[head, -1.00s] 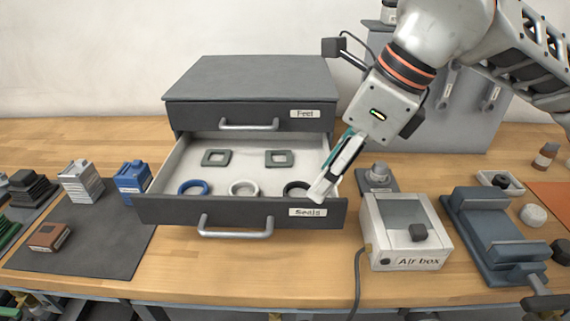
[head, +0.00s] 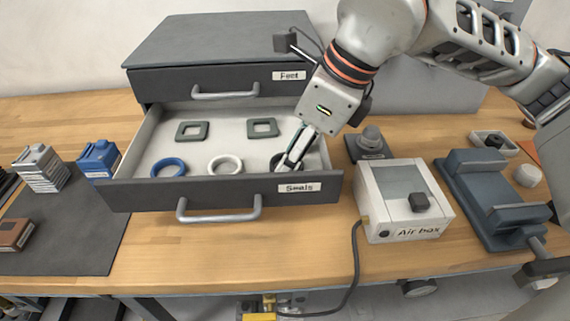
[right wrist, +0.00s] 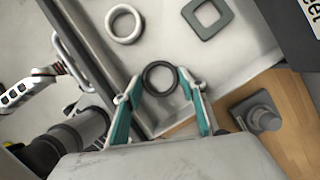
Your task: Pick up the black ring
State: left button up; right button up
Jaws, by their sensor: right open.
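The black ring (right wrist: 147,76) lies on the floor of the open drawer labelled Seals (head: 250,188), near its front right corner. In the head view the black ring (head: 274,161) is partly hidden by my right gripper (head: 293,164). My right gripper points down into the drawer with its fingers open. In the right wrist view the black ring appears between the two teal-backed fingertips of my right gripper (right wrist: 159,78), with a small gap on each side. I cannot tell how high the tips are above the drawer floor. My left gripper is in neither view.
A white ring (head: 225,165) and a blue ring (head: 167,167) lie left of the black ring. Two grey-green square seals (head: 192,130) are behind. The drawer's front wall and right wall are close to my right gripper. The Air box (head: 405,205) stands to the right.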

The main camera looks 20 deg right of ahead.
jog(key=c, duration=0.5)
jog(key=shift+o, duration=0.2)
jog(key=shift+r, duration=0.1)
